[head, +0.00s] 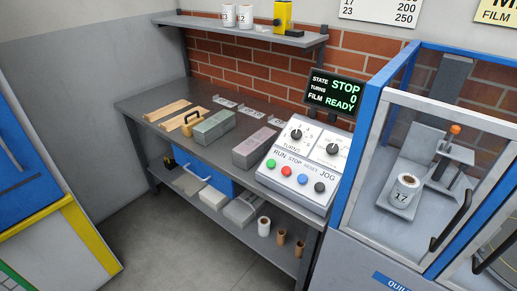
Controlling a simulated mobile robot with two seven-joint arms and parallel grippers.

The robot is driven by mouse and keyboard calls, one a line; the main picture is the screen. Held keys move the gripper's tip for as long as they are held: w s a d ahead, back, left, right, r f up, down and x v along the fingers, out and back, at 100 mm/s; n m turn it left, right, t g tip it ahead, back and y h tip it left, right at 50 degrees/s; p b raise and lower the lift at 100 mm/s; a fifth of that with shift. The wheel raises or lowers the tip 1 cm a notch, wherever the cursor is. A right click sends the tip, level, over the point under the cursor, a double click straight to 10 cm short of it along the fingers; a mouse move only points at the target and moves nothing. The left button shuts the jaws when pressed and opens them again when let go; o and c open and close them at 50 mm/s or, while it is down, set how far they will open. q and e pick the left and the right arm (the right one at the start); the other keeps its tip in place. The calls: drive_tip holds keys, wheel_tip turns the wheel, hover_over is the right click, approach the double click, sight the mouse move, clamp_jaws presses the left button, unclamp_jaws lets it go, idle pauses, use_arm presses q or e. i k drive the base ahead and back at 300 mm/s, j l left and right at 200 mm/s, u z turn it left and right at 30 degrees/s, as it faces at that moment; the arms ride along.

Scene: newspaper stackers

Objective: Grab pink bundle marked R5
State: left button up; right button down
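A pinkish-grey bundle (252,149) lies on the grey workbench (165,118), just left of the control box. Its marking is too small to read, so I cannot confirm R5. A greenish-grey bundle (214,127) lies to its left on the same bench, with a gap between them. Neither of my grippers is in view, and nothing is touching the bundles.
The control box (300,160) with coloured buttons stands close right of the pinkish bundle. A glazed machine (400,130) stands at right. An upper shelf (240,30) overhangs the back.

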sight(248, 153)
drive_tip(key=i+j+z, duration=1.05)
drive_tip(key=k+l, duration=0.1)
